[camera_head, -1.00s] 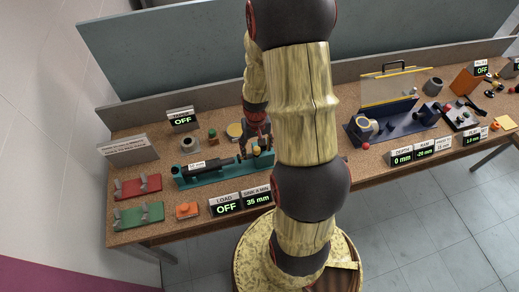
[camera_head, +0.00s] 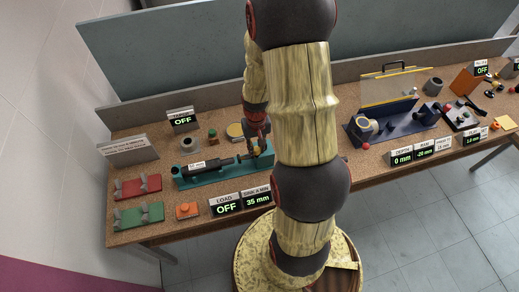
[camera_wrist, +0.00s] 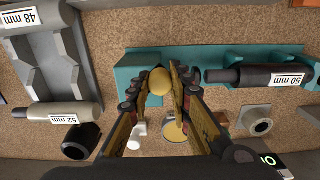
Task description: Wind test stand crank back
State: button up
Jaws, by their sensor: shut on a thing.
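The teal test stand (camera_head: 222,172) lies on the cork-topped bench and also shows in the wrist view (camera_wrist: 132,78). A black cylinder labelled 50 mm (camera_wrist: 258,77) lies in it. My gripper (camera_wrist: 161,82) is at the end of the stand away from the cylinder's body, with its fingers shut around a round yellow-tan crank knob (camera_wrist: 159,80). In the head view my gripper (camera_head: 259,143) reaches down to the stand's right end. The crank's arm is mostly hidden by the fingers. Displays in front read LOAD OFF (camera_head: 226,206) and 35 mm (camera_head: 257,197).
Red (camera_head: 138,187) and green (camera_head: 138,215) cradles and an orange block (camera_head: 187,210) lie at front left. A grey rack (camera_wrist: 48,60) holds cylinders labelled 48 mm and 52 mm. A blue machine (camera_head: 400,130) stands to the right. A grey panel closes the back.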

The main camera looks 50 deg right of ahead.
grip_shut()
jog(key=n, duration=0.1)
jog(key=s+n, duration=0.1)
jog(key=n, duration=0.1)
jog(key=s+n, duration=0.1)
jog(key=shift+d+n, duration=0.4)
jog(key=shift+s+d+n+p, duration=0.15)
jog(key=shift+s+d+n, duration=0.1)
jog(key=shift+n, duration=0.6)
jog(key=shift+s+d+n+p, duration=0.15)
jog(key=shift+s+d+n, duration=0.1)
jog(key=shift+n, duration=0.6)
jog(key=o, duration=1.9)
grip_release()
jog(key=shift+o, duration=0.2)
